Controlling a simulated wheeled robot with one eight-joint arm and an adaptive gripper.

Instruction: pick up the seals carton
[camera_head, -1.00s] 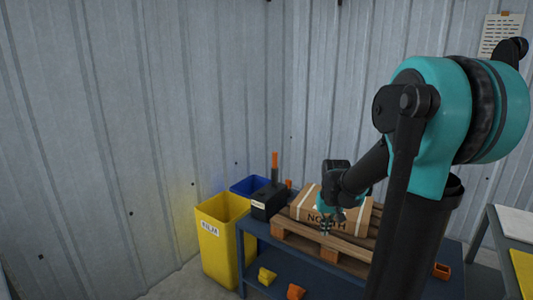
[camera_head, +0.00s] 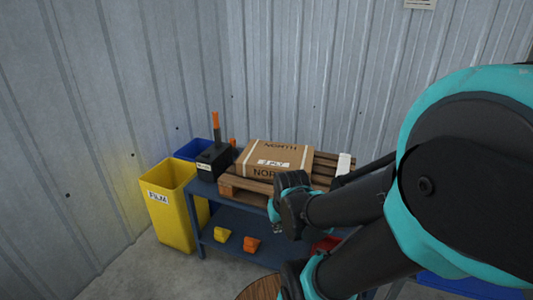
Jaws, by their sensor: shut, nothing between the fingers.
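A brown cardboard carton (camera_head: 278,158) with pale straps lies on a wooden pallet (camera_head: 246,185) on the blue bench. It is printed NORTH and has a white label too small to read surely; I cannot tell whether it is the seals carton. No other carton shows clearly. My gripper (camera_head: 279,230) is shut and empty, in front of the bench and lower in the picture than the carton, apart from it. My wrist and arm hide the right part of the bench.
A yellow bin (camera_head: 172,208) marked FILM and a blue bin (camera_head: 193,150) stand left of the blue bench (camera_head: 232,214). A black box (camera_head: 213,160) with an orange-topped post stands beside the pallet. Yellow (camera_head: 221,234) and orange (camera_head: 251,243) pieces lie on the lower shelf. A round wooden top (camera_head: 262,288) shows at the bottom.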

